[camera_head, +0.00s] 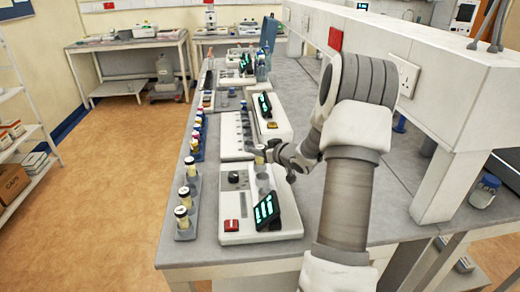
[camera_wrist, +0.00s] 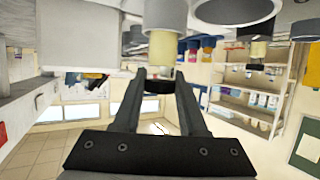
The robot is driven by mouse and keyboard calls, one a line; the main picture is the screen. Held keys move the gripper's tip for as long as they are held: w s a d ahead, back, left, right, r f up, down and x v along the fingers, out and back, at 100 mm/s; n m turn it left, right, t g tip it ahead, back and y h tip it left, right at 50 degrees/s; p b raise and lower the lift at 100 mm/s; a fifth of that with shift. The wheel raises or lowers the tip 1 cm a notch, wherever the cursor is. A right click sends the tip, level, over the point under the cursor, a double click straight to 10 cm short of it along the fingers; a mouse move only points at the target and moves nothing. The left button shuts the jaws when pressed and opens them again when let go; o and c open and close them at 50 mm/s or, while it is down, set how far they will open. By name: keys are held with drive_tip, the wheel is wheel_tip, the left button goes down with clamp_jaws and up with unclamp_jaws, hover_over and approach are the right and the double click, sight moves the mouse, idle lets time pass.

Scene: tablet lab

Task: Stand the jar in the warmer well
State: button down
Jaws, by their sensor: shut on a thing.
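The jar (camera_head: 259,156) shows a cream body in the head view, upright at my gripper (camera_head: 272,153). In the wrist view, which looks upside down, my gripper (camera_wrist: 158,82) is shut on its dark cap, and the cream body (camera_wrist: 162,52) meets a grey cylinder (camera_wrist: 166,14). The warmer (camera_head: 235,205) is a pale box with a black knob, a red switch and a tilted green-lit display (camera_head: 266,211). A grey well (camera_head: 263,174) rises from its far right part, directly below the jar. I cannot tell how deep the jar sits in it.
Another white device (camera_head: 268,125) with a display stands beyond the warmer. A raised white shelf (camera_head: 420,60) with posts bounds the right side.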

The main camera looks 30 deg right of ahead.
drive_tip(key=shift+f, duration=0.3)
drive_tip(key=shift+c, duration=1.9)
unclamp_jaws()
drive_tip(key=p+v, duration=0.1)
drive_tip(key=v, duration=1.6)
drive_tip(key=shift+s+r, duration=0.15)
